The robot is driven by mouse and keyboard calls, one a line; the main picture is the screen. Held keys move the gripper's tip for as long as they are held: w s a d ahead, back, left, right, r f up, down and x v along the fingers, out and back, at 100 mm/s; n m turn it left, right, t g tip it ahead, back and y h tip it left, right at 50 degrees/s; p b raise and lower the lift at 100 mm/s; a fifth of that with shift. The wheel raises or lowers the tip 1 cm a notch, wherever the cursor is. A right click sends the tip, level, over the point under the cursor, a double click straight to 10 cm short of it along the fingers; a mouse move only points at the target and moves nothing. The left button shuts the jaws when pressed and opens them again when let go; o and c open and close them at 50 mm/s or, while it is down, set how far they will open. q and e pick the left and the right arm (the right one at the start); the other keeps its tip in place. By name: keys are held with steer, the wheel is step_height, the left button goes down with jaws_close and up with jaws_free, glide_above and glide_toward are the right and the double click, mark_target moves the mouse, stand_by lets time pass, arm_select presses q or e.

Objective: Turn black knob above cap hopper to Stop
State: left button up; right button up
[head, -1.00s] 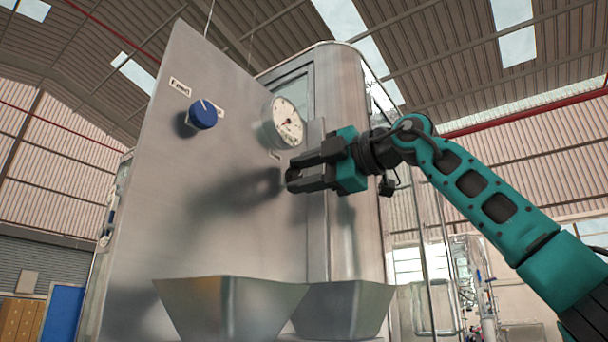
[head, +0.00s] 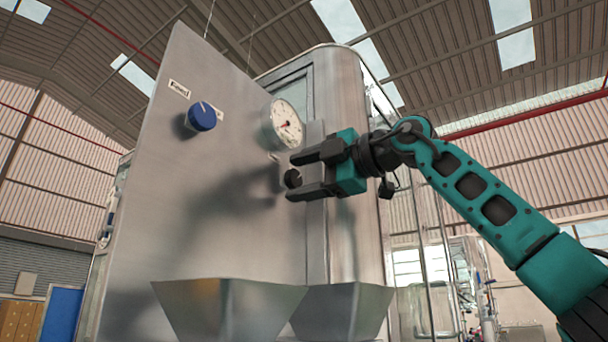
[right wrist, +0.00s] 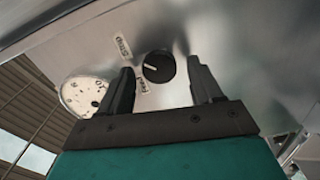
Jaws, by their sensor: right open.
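The black knob (head: 292,178) is on the steel panel below the dial gauge, partly hidden by my right gripper. In the right wrist view the knob (right wrist: 158,67) is round with a white pointer line aimed left. A "Stop" label (right wrist: 124,48) and a "Feed" label (right wrist: 140,86) sit to its left. My right gripper (head: 291,175) is open, with one finger above the knob and one below in the head view. It also shows in the right wrist view (right wrist: 161,66), its fingers on either side of the knob. Contact cannot be told. My left gripper is not in view.
A white dial gauge (head: 286,123) is just above my right gripper. A blue knob (head: 202,117) with labels is farther left on the panel. A second steel hopper (head: 343,308) stands to the right of the first. The panel between blue knob and hoppers is bare.

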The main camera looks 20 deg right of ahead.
steer(key=b+v, duration=0.2)
steer(key=v, duration=1.1)
